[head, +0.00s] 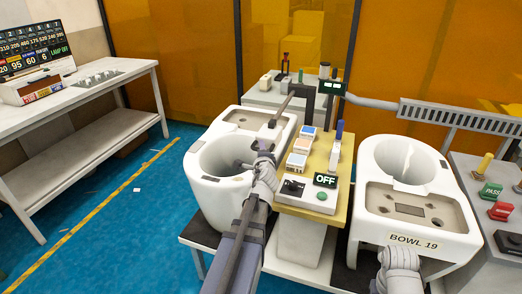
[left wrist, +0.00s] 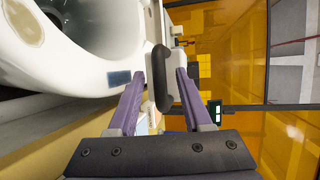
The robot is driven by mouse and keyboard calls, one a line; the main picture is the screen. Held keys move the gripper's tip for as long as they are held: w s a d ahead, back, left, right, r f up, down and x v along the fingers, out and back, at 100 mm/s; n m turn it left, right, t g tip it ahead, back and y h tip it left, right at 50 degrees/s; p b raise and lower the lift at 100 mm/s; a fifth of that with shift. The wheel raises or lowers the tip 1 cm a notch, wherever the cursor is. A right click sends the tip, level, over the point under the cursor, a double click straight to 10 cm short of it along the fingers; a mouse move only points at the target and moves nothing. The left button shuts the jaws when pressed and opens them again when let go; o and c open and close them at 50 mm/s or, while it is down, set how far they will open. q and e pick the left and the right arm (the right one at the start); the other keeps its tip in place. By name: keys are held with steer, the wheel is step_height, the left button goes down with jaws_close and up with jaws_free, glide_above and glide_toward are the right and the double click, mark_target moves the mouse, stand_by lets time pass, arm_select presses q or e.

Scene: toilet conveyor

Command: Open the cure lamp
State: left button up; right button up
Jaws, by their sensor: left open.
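In the left wrist view, the dark rounded handle (left wrist: 162,85) lies between the two purple fingers of my left gripper (left wrist: 161,74). The fingers stand apart, with small gaps beside the handle. An OFF display (head: 325,180) shows on the control panel. My right wrist shows at the bottom right; its gripper is not visible.
The white left bowl (head: 205,190) stands beside my left arm. Another bowl (head: 415,228), marked BOWL 19, stands right. Between them, a yellow bench (head: 318,214) holds boxes and a blue-handled tool (head: 337,145). A button console (head: 485,232) stands far right.

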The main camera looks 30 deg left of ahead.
arm_select(q)
steer(key=p+v, duration=0.1)
steer(key=v, duration=0.6)
arm_select(e)
steer(key=shift+r, duration=0.7)
arm_select(q)
steer(key=shift+f, duration=0.1)
